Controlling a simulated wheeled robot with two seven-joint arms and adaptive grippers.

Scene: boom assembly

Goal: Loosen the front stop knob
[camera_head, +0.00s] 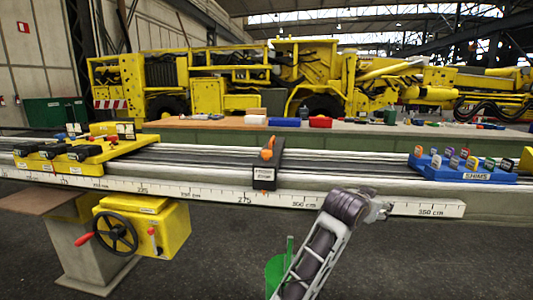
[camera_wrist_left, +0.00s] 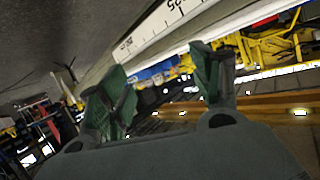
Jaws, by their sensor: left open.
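The stop is a dark block (camera_head: 264,177) with a white label, its text too small to read surely, across the long rail. An orange knob (camera_head: 268,149) stands on top of it. My left gripper (camera_head: 379,208) is in front of the rail's scale, to the right of the stop and apart from it. In the left wrist view its two green-padded fingers (camera_wrist_left: 162,90) are spread, with nothing between them. The knob cannot be made out in the wrist view. My right gripper is not in view.
A blue shims tray (camera_head: 465,170) with several coloured tags sits on the rail at right. A yellow carriage (camera_head: 90,150) with black handles is at left, above a handwheel (camera_head: 115,232). The ruler scale (camera_head: 200,190) runs along the front. A yellow machine (camera_head: 220,80) stands behind.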

